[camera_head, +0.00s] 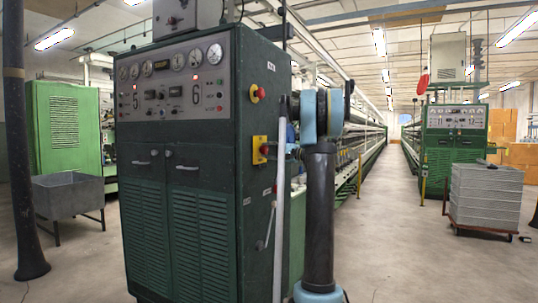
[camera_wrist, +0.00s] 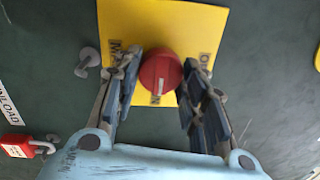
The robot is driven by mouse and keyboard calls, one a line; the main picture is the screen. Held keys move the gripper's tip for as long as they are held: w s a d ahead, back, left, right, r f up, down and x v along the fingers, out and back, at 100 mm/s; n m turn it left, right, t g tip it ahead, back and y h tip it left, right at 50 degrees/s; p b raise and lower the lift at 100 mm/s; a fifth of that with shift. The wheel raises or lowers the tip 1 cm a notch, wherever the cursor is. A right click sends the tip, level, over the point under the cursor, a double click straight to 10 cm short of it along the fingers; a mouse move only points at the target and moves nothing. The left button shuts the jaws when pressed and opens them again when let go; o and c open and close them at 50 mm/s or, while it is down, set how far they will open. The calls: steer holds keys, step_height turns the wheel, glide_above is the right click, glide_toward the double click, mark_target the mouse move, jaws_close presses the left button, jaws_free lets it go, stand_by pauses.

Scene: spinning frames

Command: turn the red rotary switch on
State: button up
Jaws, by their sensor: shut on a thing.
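The red rotary switch (camera_wrist: 160,75) sits on a yellow plate (camera_wrist: 205,22) fixed to a dark green panel. Its white mark points toward the bottom of the wrist view. Dark lettering shows on the plate at both sides of the knob, too small to read surely. My gripper (camera_wrist: 162,82) has one finger on each side of the knob and is shut on it. In the camera_head view the yellow plate (camera_head: 259,143) is on the right side of the dark green cabinet (camera_head: 180,215), with the red switch (camera_head: 264,150) on it. My gripper (camera_head: 285,150) reaches it from the right.
A red padlock (camera_wrist: 22,146) and a grey bolt-like knob (camera_wrist: 87,62) are left of the plate. A red button (camera_head: 259,94) is higher on the cabinet side. A white pipe (camera_head: 280,205) stands close to my arm.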

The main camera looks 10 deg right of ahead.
steer(key=shift+f+m, duration=0.15)
steer(key=shift+m, duration=0.15)
steer(key=o, duration=1.1)
steer(key=shift+c, duration=0.2)
steer(key=shift+d, duration=0.1)
steer(key=v, duration=1.1)
steer(key=shift+s+d, duration=0.25)
steer(key=shift+d, duration=0.05)
steer(key=shift+f, duration=0.1)
